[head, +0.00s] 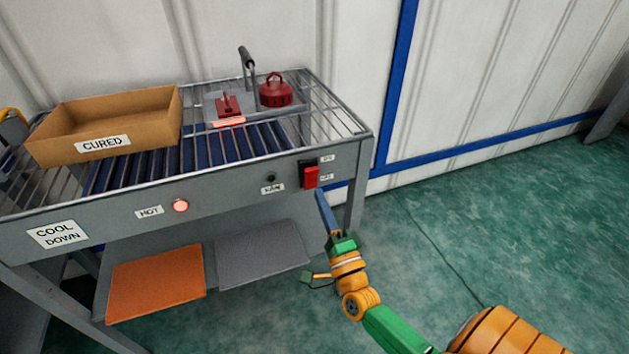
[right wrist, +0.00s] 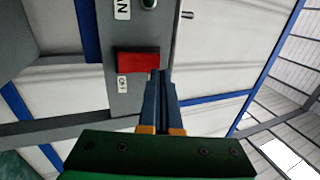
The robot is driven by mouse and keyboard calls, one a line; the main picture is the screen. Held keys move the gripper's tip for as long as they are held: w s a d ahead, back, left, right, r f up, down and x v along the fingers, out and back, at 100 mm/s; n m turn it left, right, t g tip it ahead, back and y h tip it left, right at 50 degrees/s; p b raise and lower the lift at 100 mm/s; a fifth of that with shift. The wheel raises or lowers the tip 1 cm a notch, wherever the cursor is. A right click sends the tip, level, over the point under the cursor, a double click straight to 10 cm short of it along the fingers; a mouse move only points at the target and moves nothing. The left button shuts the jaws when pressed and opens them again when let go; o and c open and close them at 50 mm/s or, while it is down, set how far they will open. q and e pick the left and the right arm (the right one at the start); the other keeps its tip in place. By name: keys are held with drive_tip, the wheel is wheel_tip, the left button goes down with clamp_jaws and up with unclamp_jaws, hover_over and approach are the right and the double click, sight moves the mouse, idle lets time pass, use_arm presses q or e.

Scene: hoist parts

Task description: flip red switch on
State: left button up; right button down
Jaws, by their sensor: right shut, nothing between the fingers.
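The red switch (head: 311,176) is on the front panel of the grey cool-down table, near its right end, on a dark plate. The red part sits in the lower portion of that plate. In the right wrist view the red switch (right wrist: 138,62) is just left of my fingertips. My right gripper (head: 320,194) is shut and empty, its blue fingers pressed together just below and right of the switch. In the right wrist view its fingertips (right wrist: 160,75) are by the switch's right edge; I cannot tell whether they touch it. My left gripper is out of view.
The table's wire rack carries a CURED cardboard box (head: 105,125), a red lidded pot-like part (head: 276,91) and a red block (head: 228,107). The floor right of the table is open.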

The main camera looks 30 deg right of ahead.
sight(310, 172)
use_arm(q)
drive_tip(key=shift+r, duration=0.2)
use_arm(e)
drive_tip(key=shift+x, duration=2.3)
